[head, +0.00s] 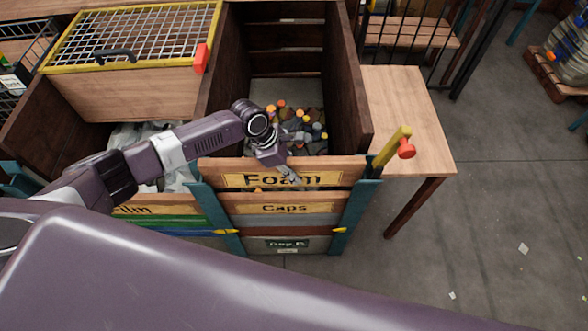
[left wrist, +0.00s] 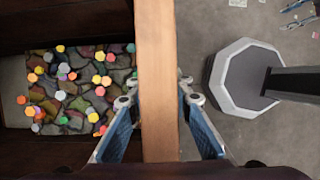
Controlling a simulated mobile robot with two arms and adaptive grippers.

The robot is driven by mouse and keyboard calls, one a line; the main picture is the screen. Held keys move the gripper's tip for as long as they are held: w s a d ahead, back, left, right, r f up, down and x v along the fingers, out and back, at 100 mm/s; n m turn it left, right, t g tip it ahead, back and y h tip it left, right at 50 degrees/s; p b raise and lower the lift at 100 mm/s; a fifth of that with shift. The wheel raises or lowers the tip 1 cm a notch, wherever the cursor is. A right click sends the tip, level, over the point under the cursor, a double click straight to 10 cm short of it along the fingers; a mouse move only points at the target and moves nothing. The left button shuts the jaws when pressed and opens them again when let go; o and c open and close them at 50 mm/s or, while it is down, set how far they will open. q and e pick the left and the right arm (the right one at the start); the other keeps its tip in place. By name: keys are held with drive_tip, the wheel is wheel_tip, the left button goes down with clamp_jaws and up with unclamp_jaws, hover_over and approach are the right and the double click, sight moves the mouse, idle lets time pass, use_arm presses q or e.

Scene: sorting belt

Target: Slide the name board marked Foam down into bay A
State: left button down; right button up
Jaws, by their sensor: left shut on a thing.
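The name board marked Foam (head: 330,169) is a long wooden plank with a yellow label. My left gripper (head: 284,173) is shut on its top edge near the middle. In the left wrist view the board (left wrist: 157,60) runs between the two fingers of the gripper (left wrist: 157,92). The board is at the front of the right-hand bay, between two teal posts, directly above the Caps board (head: 242,208). Whether it touches that board or sits in the post slots I cannot tell. A plate (head: 287,243) below reads "Bay", its letter unclear. My right gripper is out of view.
The right-hand bay holds colourful caps (left wrist: 100,80) and has tall dark walls. The left bay holds pale film under a raised mesh lid (head: 130,38), with a Film board (head: 135,210) in front.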

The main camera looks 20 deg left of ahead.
sight(299, 160)
use_arm(q)
wheel_tip(299, 160, up, 9)
drive_tip(key=p, duration=0.8)
drive_tip(key=shift+w+d, duration=0.1)
drive_tip(key=shift+r+b, duration=0.5)
drive_tip(key=shift+r, duration=1.6)
